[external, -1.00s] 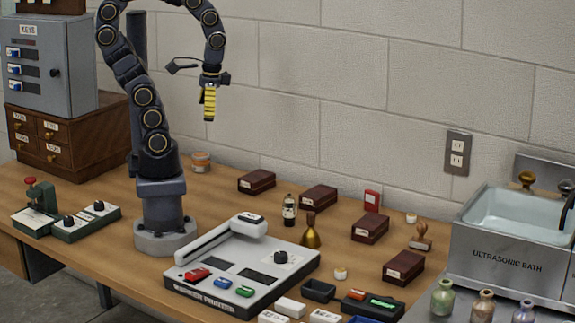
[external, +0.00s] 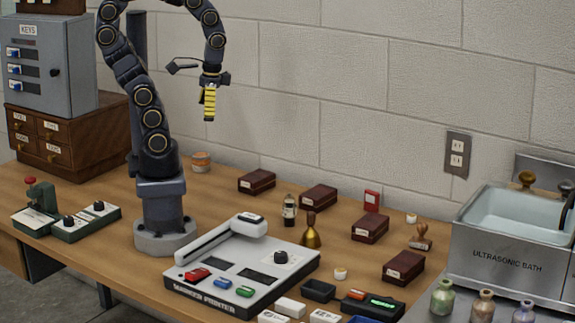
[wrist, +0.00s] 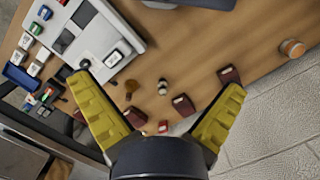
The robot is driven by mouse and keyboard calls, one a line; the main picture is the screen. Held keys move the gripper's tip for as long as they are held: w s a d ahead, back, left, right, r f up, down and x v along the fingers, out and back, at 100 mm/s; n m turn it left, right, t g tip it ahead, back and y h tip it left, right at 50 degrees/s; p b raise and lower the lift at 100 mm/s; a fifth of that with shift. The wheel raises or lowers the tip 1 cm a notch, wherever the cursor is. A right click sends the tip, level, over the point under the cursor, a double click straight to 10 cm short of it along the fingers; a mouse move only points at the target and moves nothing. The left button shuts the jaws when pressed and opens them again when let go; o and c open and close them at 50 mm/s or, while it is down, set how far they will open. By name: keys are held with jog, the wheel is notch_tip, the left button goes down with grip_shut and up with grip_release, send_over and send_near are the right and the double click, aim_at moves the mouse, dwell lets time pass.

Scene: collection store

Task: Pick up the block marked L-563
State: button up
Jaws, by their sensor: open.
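Several dark red-brown blocks with small pale labels lie on the wooden table: one at the back (external: 257,182), one right of it (external: 318,198), one in the middle right (external: 370,228) and one nearer the sink (external: 404,267). The labels are too small to read, so I cannot tell which is L-563. My gripper (external: 209,103) hangs high above the table, pointing down. In the wrist view my gripper (wrist: 157,86) has its yellow fingers spread, with nothing between them. Blocks show below there (wrist: 183,105), (wrist: 229,76), (wrist: 135,117).
A marker printer (external: 242,265) stands in front of my base. A brass bell (external: 311,234), a dark bottle (external: 290,210), a red card-like item (external: 372,200) and a stamp (external: 420,238) stand among the blocks. The ultrasonic bath (external: 508,250) bounds the right side.

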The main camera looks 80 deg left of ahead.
jog(key=w+a+f+n+t+y, duration=0.1)
jog(key=w+a+n, duration=0.1)
jog(key=w, duration=0.4)
jog(key=w+a+f+n+y, duration=0.1)
jog(key=w+n, duration=0.2)
jog(key=w, duration=0.4)
jog(key=n+t+y, duration=0.1)
jog(key=n+t, duration=0.3)
send_over(370, 222)
jog(key=s+d, duration=0.1)
jog(key=s, duration=0.1)
notch_tip(370, 222, down, 21)
jog(key=x, duration=0.2)
jog(key=shift+w+f, duration=0.15)
jog(key=shift+f, duration=0.05)
jog(key=shift+d+x, duration=0.2)
jog(key=shift+x, duration=2.35)
jog(key=shift+w, duration=0.1)
jog(key=c, duration=1.2)
